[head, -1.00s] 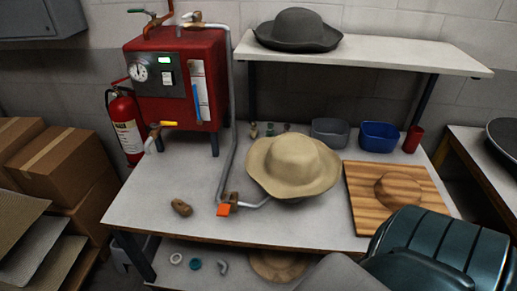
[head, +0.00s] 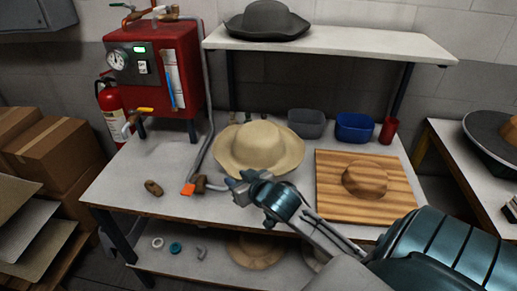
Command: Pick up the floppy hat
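A dark grey wide-brimmed hat (head: 266,20) sits on the upper shelf. My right gripper (head: 236,190) reaches in from the right, in front of the beige hat's near brim. Its fingers look apart and nothing shows between them. It overlaps the brim's near edge in the picture; I cannot tell whether it touches. My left gripper is not in view.
A wooden board with a domed block (head: 366,180) lies right of the hat. A red boiler (head: 153,72), pipe with orange valve (head: 188,189), grey bin (head: 306,123), blue bin (head: 354,128) and red cup (head: 389,130) stand around. The table's front left is mostly clear.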

